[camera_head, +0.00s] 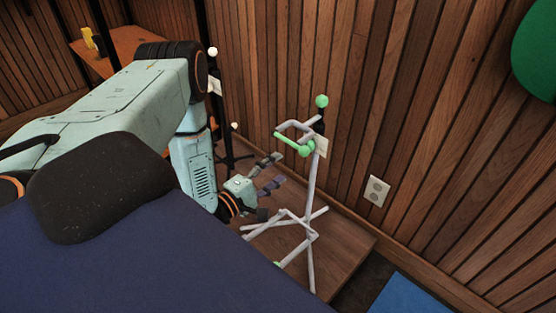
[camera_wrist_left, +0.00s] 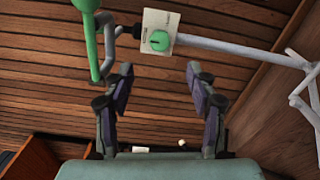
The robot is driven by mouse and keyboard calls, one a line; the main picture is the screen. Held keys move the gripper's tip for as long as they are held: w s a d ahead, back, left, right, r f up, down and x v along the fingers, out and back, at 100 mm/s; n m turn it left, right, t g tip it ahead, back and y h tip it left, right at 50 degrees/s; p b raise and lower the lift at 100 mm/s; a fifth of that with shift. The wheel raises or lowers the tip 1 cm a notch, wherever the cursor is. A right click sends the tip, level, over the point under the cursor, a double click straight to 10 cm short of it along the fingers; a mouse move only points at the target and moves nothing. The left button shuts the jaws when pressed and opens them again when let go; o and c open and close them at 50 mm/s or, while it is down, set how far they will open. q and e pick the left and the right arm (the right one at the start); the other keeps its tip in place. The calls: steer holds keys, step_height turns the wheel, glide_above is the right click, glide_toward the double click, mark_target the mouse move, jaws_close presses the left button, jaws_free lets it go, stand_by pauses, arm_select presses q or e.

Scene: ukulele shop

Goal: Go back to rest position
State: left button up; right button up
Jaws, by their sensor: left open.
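My left gripper (camera_head: 272,172) is open and empty in the head view, just left of a grey stand with green tips (camera_head: 313,185). In the left wrist view its two fingers (camera_wrist_left: 160,92) are spread apart with nothing between them. The stand's green knob, white tag (camera_wrist_left: 157,22) and grey pole show beyond the fingers, apart from them. The stand is upright on a low wooden platform (camera_head: 340,250), and its cradle is empty. My right gripper shows in neither view.
A wood-plank wall (camera_head: 400,80) with a power outlet (camera_head: 376,190) rises behind the stand. A dark stand (camera_head: 230,150) is behind my left arm. An orange-brown shelf (camera_head: 125,42) is at the upper left. A blue mat (camera_head: 410,296) lies at the lower right.

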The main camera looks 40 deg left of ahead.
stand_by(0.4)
arm_select(q)
step_height(320, 180, down, 7)
steer(key=s+m+g, duration=0.3)
steer(key=m+g, duration=0.1)
steer(key=m, duration=0.1)
steer(key=s+d+f+m+g, duration=0.4)
steer(key=s+d+m+g, duration=0.1)
steer(key=s, duration=0.3)
steer(key=s+d+f+m+g, duration=0.4)
steer(key=s+d+g, duration=0.1)
steer(key=s+d, duration=0.15)
steer(key=s+d+r+m+g+y, duration=0.1)
steer(key=s+r+m+g, duration=0.1)
steer(key=s, duration=0.3)
steer(key=s+d+r+m+g, duration=0.1)
steer(key=s+m+g, duration=0.1)
steer(key=s, duration=0.4)
step_height(320, 180, up, 14)
steer(key=w+p, duration=0.1)
steer(key=p, duration=1.1)
steer(key=shift+w+d+f+m+p, duration=0.2)
steer(key=shift+d+f+m+p, duration=0.05)
steer(key=shift+d+m+p, duration=0.15)
